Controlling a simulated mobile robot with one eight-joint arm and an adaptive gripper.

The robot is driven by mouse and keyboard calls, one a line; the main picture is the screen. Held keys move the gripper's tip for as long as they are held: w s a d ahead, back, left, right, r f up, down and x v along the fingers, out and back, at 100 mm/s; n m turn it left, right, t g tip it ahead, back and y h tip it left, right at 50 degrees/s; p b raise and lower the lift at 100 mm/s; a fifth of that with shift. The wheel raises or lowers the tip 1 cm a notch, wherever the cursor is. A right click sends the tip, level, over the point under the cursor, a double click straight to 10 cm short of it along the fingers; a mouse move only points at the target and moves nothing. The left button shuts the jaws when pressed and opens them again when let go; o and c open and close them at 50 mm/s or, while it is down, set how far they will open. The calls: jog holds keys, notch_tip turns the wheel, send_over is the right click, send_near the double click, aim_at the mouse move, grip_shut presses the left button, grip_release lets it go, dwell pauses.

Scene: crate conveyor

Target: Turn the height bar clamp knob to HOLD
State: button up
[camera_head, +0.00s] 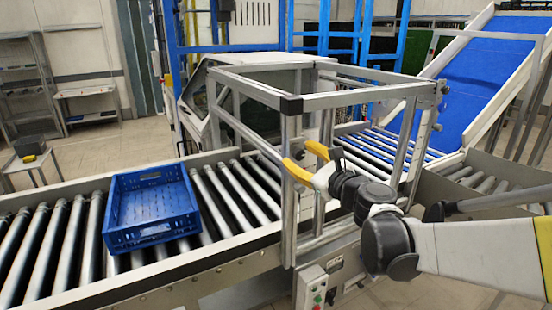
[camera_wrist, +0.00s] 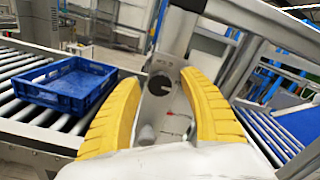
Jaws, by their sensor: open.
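My gripper (camera_head: 306,161) has two yellow fingers and is at the near upright of the grey metal frame (camera_head: 352,97) over the conveyor. In the wrist view my gripper (camera_wrist: 161,78) is open, with the fingers on either side of a grey plate (camera_wrist: 174,112). The plate carries a dark knob-like part (camera_wrist: 161,84) and a round grey part below it. I take the dark part to be the clamp knob; its setting cannot be read. Nothing is seen held between the fingers. In the head view my gripper and the upright hide the plate.
A blue crate (camera_head: 150,205) sits on the roller conveyor (camera_head: 82,245) left of the frame, and it shows in the wrist view (camera_wrist: 66,84). A control box with buttons (camera_head: 311,288) is below the frame. A blue sloped belt (camera_head: 490,60) rises at the right.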

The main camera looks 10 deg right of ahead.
jog(key=shift+w+a, duration=0.1)
jog(key=shift+w, duration=0.1)
jog(key=shift+c, duration=0.2)
grip_shut()
